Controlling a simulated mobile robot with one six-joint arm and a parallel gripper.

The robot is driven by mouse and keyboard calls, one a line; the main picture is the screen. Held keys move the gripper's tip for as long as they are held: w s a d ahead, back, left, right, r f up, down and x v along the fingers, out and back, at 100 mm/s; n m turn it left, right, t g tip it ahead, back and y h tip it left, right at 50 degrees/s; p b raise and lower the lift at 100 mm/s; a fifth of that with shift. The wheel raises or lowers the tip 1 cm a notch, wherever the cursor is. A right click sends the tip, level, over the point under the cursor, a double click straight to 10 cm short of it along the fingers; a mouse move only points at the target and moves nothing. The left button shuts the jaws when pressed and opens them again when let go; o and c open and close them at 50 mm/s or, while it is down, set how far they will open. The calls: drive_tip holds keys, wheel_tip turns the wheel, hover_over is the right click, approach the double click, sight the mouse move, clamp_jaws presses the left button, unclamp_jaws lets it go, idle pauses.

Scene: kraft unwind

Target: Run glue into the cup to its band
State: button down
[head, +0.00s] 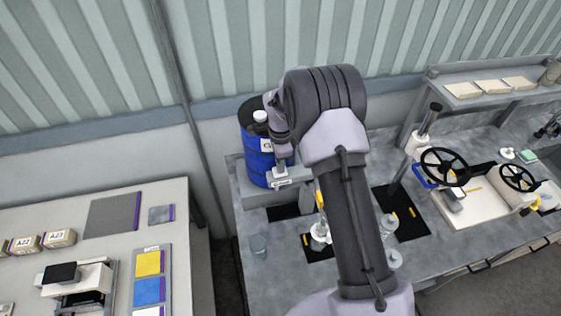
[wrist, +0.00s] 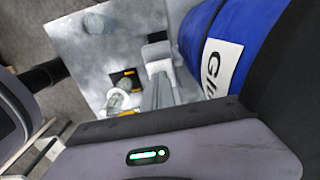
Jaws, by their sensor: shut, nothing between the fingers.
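The blue glue drum (head: 258,160) stands on the bench against the wall. Its white label, partly legible, shows large in the wrist view (wrist: 222,66). A small clear cup (head: 258,245) stands on the grey bench in front of the drum. It appears to be the round clear thing in the wrist view (wrist: 95,22). I cannot make out its band or any glue in it. My gripper (head: 281,172) is beside the drum's lower right, shut and empty, apart from the cup. Its pale fingers also show in the wrist view (wrist: 157,60). The drum's tap cannot be told apart.
A clear bottle (head: 319,238) stands on a black pad right of the cup, under my arm. Another clear vessel (head: 389,224) stands further right. A machine with black handwheels (head: 445,167) is on the right. A separate table (head: 60,222) lies left, across a gap.

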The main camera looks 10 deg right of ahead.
drive_tip(key=shift+s+f, duration=0.25)
drive_tip(key=shift+s, duration=0.05)
idle(0.6)
wheel_tip(320, 180, up, 14)
drive_tip(key=shift+w+r, duration=0.25)
idle(0.4)
